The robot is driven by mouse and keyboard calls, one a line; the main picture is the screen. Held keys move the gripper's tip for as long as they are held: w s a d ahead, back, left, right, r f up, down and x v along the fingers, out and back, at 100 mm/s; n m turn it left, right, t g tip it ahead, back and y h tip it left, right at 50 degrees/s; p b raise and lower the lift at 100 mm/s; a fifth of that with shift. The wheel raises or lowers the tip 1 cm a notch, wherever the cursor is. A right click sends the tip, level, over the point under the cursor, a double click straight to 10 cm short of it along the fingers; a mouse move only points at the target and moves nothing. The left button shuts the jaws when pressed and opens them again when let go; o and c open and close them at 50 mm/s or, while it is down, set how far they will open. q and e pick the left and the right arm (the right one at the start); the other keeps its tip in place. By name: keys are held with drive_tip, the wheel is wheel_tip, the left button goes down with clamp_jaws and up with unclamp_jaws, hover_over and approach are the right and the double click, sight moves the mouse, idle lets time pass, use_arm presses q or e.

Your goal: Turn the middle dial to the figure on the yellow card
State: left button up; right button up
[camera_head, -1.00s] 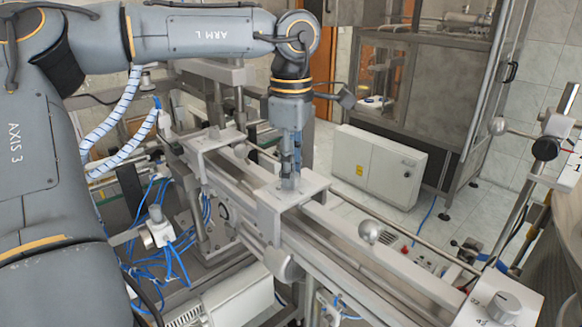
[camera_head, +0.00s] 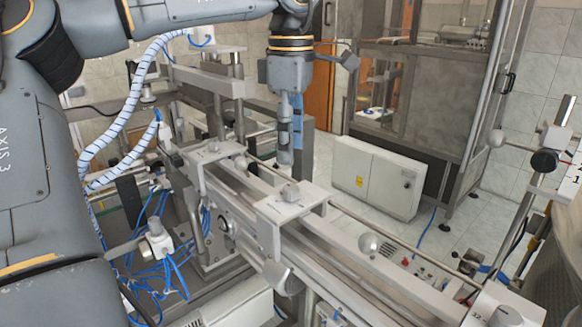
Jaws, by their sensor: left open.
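The middle dial (camera_head: 291,194) is a small grey knob on top of a pale bracket plate (camera_head: 318,197) over the rail. Its pointer and figures are too small to read. My left gripper (camera_head: 288,158) points down, open and empty, just above and behind the dial, apart from it. Another dial (camera_head: 214,147) sits on the bracket further left. A third dial (camera_head: 506,317) is at the bottom right, partly cut off. I make out no yellow card; a pale card (camera_head: 577,174) with a "1" is cut by the right edge. My right gripper is out of view.
A cream cabinet (camera_head: 377,178) with a yellow label stands behind. Blue hoses (camera_head: 175,262) hang at left. The space above the rail to the right is clear.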

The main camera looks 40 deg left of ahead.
use_arm(q)
drive_tip(key=shift+r, duration=2.25)
